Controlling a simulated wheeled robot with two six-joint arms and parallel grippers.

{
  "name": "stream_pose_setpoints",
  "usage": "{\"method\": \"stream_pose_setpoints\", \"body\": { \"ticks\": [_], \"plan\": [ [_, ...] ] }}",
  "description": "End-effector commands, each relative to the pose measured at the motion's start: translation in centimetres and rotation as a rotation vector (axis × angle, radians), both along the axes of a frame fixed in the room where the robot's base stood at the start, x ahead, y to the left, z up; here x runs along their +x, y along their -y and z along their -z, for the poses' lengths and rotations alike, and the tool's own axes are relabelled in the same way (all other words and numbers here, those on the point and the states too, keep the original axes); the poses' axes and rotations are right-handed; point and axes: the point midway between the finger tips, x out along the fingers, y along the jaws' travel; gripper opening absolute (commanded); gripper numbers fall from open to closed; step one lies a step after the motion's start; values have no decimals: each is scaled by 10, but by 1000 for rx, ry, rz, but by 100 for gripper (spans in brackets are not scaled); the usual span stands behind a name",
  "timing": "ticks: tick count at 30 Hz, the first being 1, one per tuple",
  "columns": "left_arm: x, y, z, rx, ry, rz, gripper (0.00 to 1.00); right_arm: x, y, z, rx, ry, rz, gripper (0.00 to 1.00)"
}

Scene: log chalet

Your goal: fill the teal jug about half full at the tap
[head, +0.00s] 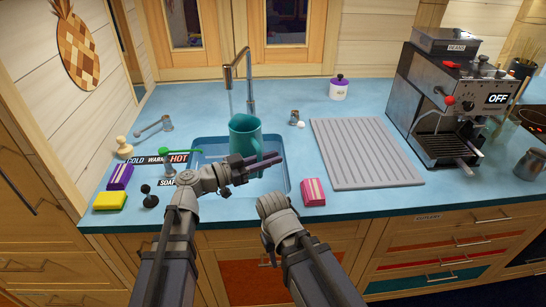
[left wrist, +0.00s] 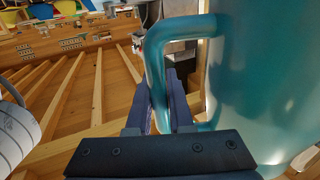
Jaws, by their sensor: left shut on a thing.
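The teal jug (head: 243,133) is upright over the sink (head: 208,142), below and slightly right of the spout of the tap (head: 229,72). A faint pale streak hangs under the spout; I cannot tell if it is running water. The jug's inside and water level cannot be made out. My left gripper (head: 262,163) is shut on the jug's handle, which also shows in the left wrist view (left wrist: 157,60), with the jug's body (left wrist: 255,80) at right. The green lever (head: 181,152) lies by the COLD, WARM, HOT labels. My right arm's wrist shows, but its fingers do not.
A yellow-green sponge (head: 110,201), a purple box (head: 120,177) and a dark knob (head: 149,197) stand left of the sink. A pink striped block (head: 313,192), a ridged drainboard (head: 366,152) and a coffee machine (head: 450,110) are to the right.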

Motion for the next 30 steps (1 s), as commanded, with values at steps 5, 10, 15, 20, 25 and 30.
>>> {"method": "stream_pose_setpoints", "body": {
  "ticks": [5, 10, 15, 20, 25, 30],
  "plan": [
    [2, -1, 1, -1, 2, 0, 0, 0, 0, 1, 0, 0, 0, 44],
    [9, -2, 4, -1, 2, -1, 0, 0, 0, 5, 0, 0, 0, 44],
    [20, -6, 11, -1, 2, -1, 0, 0, 0, 11, 0, 0, 0, 44],
    [34, -11, 18, -2, 2, -2, 0, 0, 0, 19, 0, 0, 0, 44],
    [49, -16, 27, -1, 2, -1, 0, 0, 0, 27, 0, 0, 0, 44],
    [65, -22, 30, -1, 2, -1, 0, 0, 0, 30, 0, 0, 0, 44]
  ]
}}
